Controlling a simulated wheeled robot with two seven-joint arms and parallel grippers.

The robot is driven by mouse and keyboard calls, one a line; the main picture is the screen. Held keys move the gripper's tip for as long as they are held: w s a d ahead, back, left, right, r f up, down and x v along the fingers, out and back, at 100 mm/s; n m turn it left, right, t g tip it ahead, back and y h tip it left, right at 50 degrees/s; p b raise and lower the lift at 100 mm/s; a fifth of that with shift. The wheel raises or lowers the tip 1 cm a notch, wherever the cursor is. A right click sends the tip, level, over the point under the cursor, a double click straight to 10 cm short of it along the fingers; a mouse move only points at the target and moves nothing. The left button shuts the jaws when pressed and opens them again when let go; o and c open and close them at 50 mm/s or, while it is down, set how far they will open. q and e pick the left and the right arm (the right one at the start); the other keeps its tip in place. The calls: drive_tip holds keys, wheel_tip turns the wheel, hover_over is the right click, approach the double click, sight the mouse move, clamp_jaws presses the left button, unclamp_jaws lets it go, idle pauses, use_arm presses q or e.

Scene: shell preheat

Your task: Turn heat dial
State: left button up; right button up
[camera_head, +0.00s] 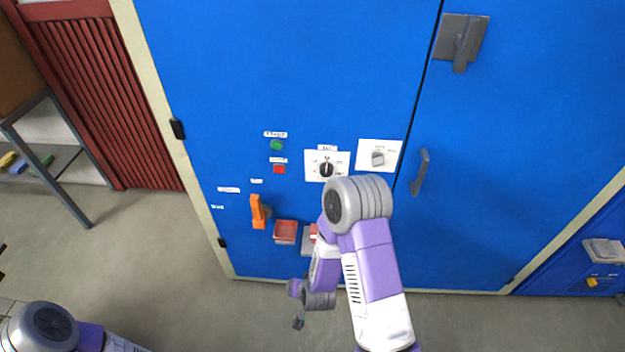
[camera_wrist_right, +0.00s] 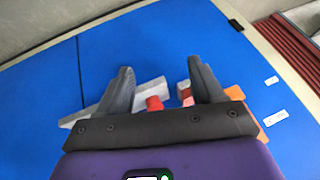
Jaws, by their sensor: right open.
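A black round dial (camera_head: 326,169) sits on a white plate in the middle of the blue cabinet door. To its right, a grey knob (camera_head: 378,158) sits on a second white plate. The small labels are too blurred to read. My right gripper (camera_head: 299,322) hangs low in front of the door, well below the dial, partly hidden by its arm. In the right wrist view, its two fingers (camera_wrist_right: 160,80) are apart with nothing held between them. Neither dial shows clearly in that view. My left gripper is out of view; only part of its arm shows at the lower left.
A green button (camera_head: 277,145) and a red button (camera_head: 279,169) are left of the dial. Door handles (camera_head: 420,172) are to the right. A shelf stands at far left.

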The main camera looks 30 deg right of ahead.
drive_tip(key=w+d+r+m+t+h, duration=0.45)
drive_tip(key=w+d+r, duration=0.25)
drive_tip(key=w+r, duration=0.25)
drive_tip(key=m+t+h+b, duration=0.2)
drive_tip(key=m+t+h, duration=0.2)
drive_tip(key=h, duration=0.2)
approach(327, 173)
drive_tip(key=shift+g, duration=0.25)
drive_tip(key=x, duration=0.7)
drive_tip(key=shift+w+d+r, duration=0.15)
drive_tip(key=shift+w+r, duration=0.15)
drive_tip(key=shift+w, duration=0.1)
drive_tip(key=c, duration=1.1)
drive_tip(key=shift+o, duration=0.2)
